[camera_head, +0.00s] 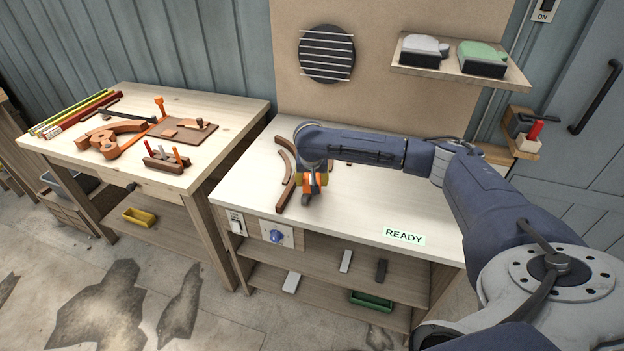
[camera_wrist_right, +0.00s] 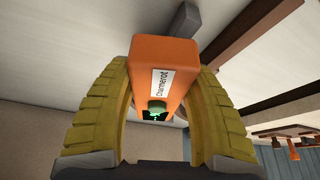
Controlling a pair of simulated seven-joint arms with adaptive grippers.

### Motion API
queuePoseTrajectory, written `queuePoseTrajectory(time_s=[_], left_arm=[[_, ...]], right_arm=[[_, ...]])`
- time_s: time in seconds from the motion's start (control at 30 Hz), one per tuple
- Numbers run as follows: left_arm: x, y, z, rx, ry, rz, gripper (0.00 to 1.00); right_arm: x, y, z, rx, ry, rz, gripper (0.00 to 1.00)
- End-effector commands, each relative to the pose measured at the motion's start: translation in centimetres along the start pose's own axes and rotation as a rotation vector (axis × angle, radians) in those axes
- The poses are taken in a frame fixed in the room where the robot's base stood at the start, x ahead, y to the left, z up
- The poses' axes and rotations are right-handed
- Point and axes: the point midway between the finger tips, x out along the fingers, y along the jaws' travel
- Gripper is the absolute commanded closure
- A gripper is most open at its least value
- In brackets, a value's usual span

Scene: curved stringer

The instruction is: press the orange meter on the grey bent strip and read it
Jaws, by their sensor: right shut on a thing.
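The orange meter (camera_wrist_right: 165,65) is held between the yellow finger pads of my right gripper (camera_wrist_right: 165,90) in the wrist view. It has a white label and a small dark display with green on it; I cannot make out a reading. Its dark tip is at the far end, near the pale bench surface; contact cannot be told. In the head view the meter (camera_head: 311,181) and right gripper (camera_head: 311,187) are low over the bench, just right of curved brown strips (camera_head: 285,185). My left gripper is not in view.
The bench top (camera_head: 370,205) is mostly clear right of the gripper, with a READY sign (camera_head: 404,236) on its front edge. A second table (camera_head: 225,115) at the left carries wooden parts and tools. A shelf (camera_head: 500,77) hangs above at the right.

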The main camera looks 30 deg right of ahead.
Motion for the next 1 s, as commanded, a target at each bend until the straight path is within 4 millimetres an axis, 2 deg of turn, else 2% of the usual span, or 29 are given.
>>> queuePoseTrajectory(time_s=[1.0], left_arm=[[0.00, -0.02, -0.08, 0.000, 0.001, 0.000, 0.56]], right_arm=[[0.83, -0.02, 0.27, 0.001, 0.001, 0.000, 0.76]])
